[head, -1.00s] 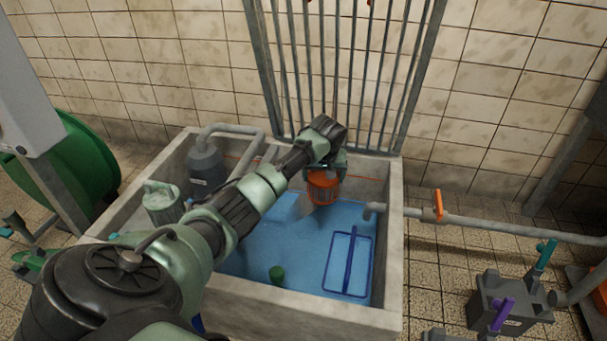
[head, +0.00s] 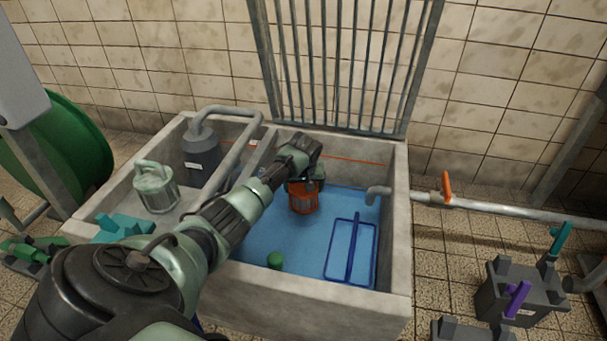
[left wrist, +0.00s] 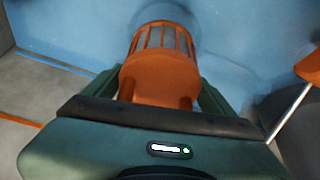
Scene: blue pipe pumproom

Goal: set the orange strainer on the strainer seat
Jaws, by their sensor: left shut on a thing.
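My left gripper (head: 304,181) is shut on the orange strainer (head: 303,199), a caged basket with a solid orange top. It holds the strainer inside the blue-floored basin, near the basin's back. In the left wrist view the strainer (left wrist: 160,62) sits between the two green fingers, its caged end pointing away from the gripper. A faint curved shape shows on the blue surface beyond that end. I cannot make out the strainer seat, nor whether the strainer touches anything below. My right gripper is not in view.
The basin's concrete walls (head: 398,225) surround the strainer. A blue frame (head: 351,250) and a green object (head: 275,260) are in the basin. A grey pump (head: 201,155) and pale canister (head: 155,188) stand left. A raised grate (head: 345,65) stands behind; a pipe with an orange handle (head: 447,187) is right.

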